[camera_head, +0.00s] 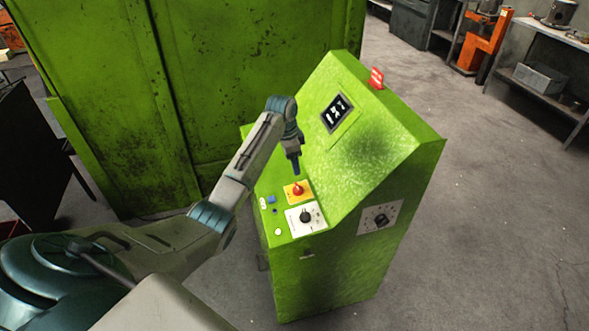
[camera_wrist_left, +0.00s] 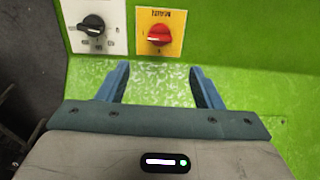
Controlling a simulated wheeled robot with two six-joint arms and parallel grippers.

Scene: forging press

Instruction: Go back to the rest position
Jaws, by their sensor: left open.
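My left gripper (camera_head: 296,165) is above the control panel of the green console (camera_head: 340,270) in the head view. In the left wrist view its two blue fingers (camera_wrist_left: 160,85) are apart with nothing between them. A red rotary switch (camera_head: 298,190) on a yellow plate sits just beyond the fingertips; it also shows in the left wrist view (camera_wrist_left: 159,34), where the plate reads MAIN. The fingers appear clear of it. A black rotary knob (camera_head: 305,216) on a white plate is beside it, also in the left wrist view (camera_wrist_left: 93,25). My right gripper is not in view.
A large green press body (camera_head: 90,90) stands behind the console on the left. The console has a sloped display (camera_head: 337,113), a red tag (camera_head: 376,78) and a side knob (camera_head: 380,218). A grey workbench (camera_head: 545,80) and orange machine (camera_head: 485,42) are far right. The floor at right is clear.

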